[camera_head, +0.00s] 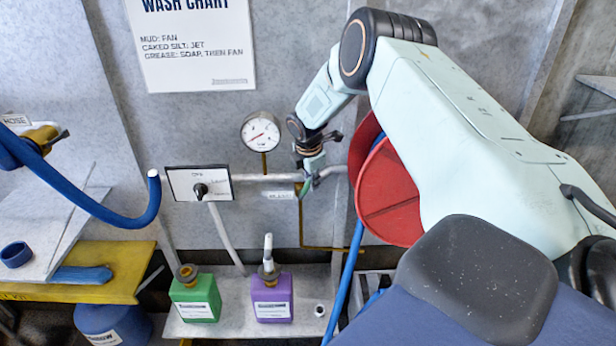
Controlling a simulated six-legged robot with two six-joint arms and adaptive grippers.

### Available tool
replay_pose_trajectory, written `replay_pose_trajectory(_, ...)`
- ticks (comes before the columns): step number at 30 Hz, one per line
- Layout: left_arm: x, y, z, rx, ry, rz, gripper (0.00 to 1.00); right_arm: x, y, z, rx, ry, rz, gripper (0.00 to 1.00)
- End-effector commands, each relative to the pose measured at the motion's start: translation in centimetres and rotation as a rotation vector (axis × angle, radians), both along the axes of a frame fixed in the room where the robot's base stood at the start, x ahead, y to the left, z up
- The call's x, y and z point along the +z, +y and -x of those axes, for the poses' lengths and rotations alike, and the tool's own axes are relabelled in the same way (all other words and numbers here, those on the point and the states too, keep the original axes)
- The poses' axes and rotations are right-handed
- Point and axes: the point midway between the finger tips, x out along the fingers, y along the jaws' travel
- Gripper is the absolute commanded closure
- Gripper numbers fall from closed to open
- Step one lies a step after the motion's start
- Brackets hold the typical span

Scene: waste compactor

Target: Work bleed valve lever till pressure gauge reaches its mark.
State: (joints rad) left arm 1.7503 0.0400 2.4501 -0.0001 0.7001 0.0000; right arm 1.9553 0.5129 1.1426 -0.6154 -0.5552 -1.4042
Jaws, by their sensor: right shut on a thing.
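The round white pressure gauge (260,131) stands on a short brass stem above a grey pipe on the wall. Its red needle is visible, but the mark is too small to read. A small label plate (279,195) sits below the pipe, beside the valve. My right gripper (306,186) is at the valve, right of the gauge and lower than it. It is shut on the bleed valve lever, which the fingers mostly hide. My left gripper is out of view.
A dial panel (199,184) is left of the gauge. A red hose reel (388,195) is close to my right forearm. Green (196,298) and purple (272,298) bottles stand on a low shelf. A blue hose (120,219) curves in from the left.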

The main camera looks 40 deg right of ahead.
Motion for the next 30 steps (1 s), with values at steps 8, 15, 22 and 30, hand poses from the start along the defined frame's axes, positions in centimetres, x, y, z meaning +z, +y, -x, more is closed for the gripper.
replay_pose_trajectory(8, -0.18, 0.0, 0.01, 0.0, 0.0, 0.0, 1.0, -0.18, -0.22, 0.13, 0.001, -0.034, -0.034, 1.0)
replay_pose_trajectory(15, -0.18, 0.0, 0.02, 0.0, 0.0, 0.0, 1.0, -0.17, -0.2, 0.12, 0.0, -0.033, -0.033, 0.78)
replay_pose_trajectory(22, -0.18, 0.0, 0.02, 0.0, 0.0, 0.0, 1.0, -0.18, -0.25, 0.13, 0.0, -0.033, -0.032, 0.61)
replay_pose_trajectory(30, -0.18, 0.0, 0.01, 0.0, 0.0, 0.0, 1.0, -0.2, -0.29, 0.16, 0.0, -0.033, -0.032, 0.61)
